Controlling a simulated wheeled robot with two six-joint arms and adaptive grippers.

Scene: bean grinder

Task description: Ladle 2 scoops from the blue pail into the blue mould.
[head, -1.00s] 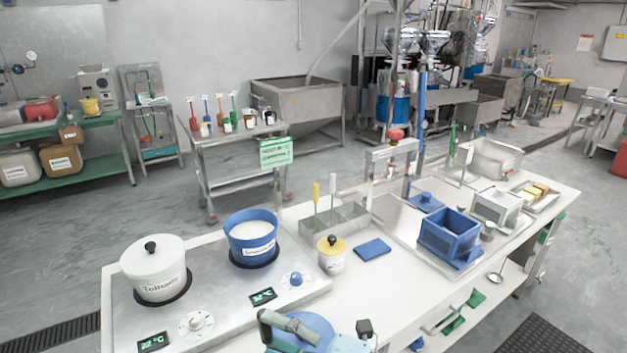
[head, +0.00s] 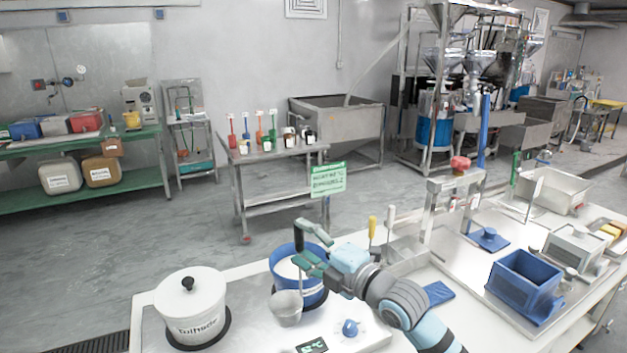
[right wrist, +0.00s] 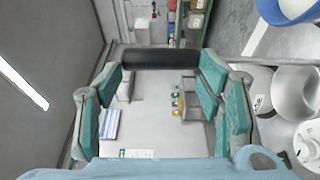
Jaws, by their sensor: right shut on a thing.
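The blue pail (head: 316,292) stands on the hob in the head view, with pale contents. My right gripper (head: 308,262) is in front of and over it, shut on the ladle's dark handle, which crosses between the fingers in the right wrist view (right wrist: 160,58). The ladle's grey cup (head: 286,307) hangs low at the pail's front left, overlapping its side in the picture; its contents are not clear. The pail's rim also shows at the top right of the right wrist view (right wrist: 290,12). The blue mould (head: 524,283) stands at the right of the table. My left gripper is out of view.
A lidded white pot (head: 195,305) stands left of the pail. A metal bin with upright tools (head: 405,252), a blue cloth (head: 437,293) and a metal frame with a red knob (head: 459,163) lie between pail and mould. A grey box (head: 573,250) is beside the mould.

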